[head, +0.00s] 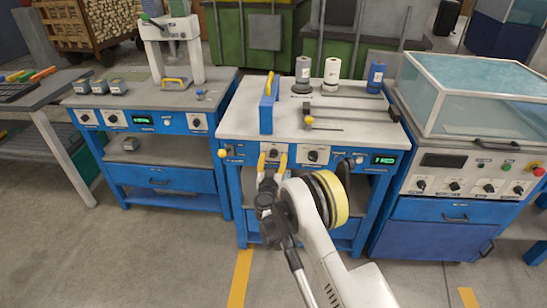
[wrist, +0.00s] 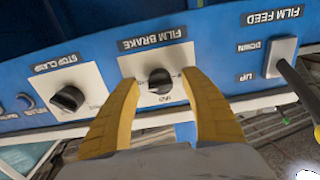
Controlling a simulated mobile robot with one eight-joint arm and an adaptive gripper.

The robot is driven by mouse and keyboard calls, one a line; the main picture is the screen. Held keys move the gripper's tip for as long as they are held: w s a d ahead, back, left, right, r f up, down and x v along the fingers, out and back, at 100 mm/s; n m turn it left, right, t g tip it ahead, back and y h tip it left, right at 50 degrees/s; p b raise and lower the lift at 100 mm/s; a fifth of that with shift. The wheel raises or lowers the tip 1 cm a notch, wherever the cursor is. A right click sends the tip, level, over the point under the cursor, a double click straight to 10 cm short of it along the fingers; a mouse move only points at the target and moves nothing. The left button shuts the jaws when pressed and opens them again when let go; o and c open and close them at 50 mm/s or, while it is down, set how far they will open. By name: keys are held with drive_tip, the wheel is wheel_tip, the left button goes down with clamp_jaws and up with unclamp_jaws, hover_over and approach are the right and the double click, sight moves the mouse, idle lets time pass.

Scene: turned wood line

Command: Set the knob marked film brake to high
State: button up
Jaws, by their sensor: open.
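The film brake knob (wrist: 160,82) is a small black knob on a white plate under the label FILM BRAKE, which appears upside down in the wrist view. Its pointer and the small setting words are too small to read surely. My gripper (wrist: 160,90) is open, with its yellow fingers on either side of the knob and nothing visibly held. I cannot tell whether the fingertips touch the plate. In the head view my gripper (head: 272,158) is at the blue front panel of the middle bench, and its fingers partly hide the knob.
The stop clamp knob (wrist: 67,98) is beside the film brake plate, and the film feed switch (wrist: 281,57) is on its other side. A yellow-handled lever (head: 223,153) sticks out at the panel's left end. A green display (head: 384,160) is at the right.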

drive_tip(key=s, duration=0.6)
drive_tip(key=shift+s, duration=0.2)
drive_tip(key=shift+a, duration=0.1)
drive_tip(key=d+r+m+g+h, duration=0.1)
drive_tip(key=d+r+g+h, duration=0.2)
drive_tip(key=d+r, duration=1.05)
drive_tip(key=s+d+r+g, duration=0.3)
drive_tip(key=s+d+r, duration=0.5)
drive_tip(key=s+r, duration=0.25)
drive_tip(key=s+d+r+g+y, duration=0.1)
drive_tip(key=s+d+g, duration=0.3)
drive_tip(key=s, duration=1.3)
drive_tip(key=s+f+n+g+y, duration=0.1)
drive_tip(key=s+f+y, duration=0.1)
drive_tip(key=s, duration=1.3)
drive_tip(key=shift+s+a+f+n+y, duration=0.15)
drive_tip(key=shift+s+f+n+y, duration=0.2)
drive_tip(key=shift+f, duration=0.45)
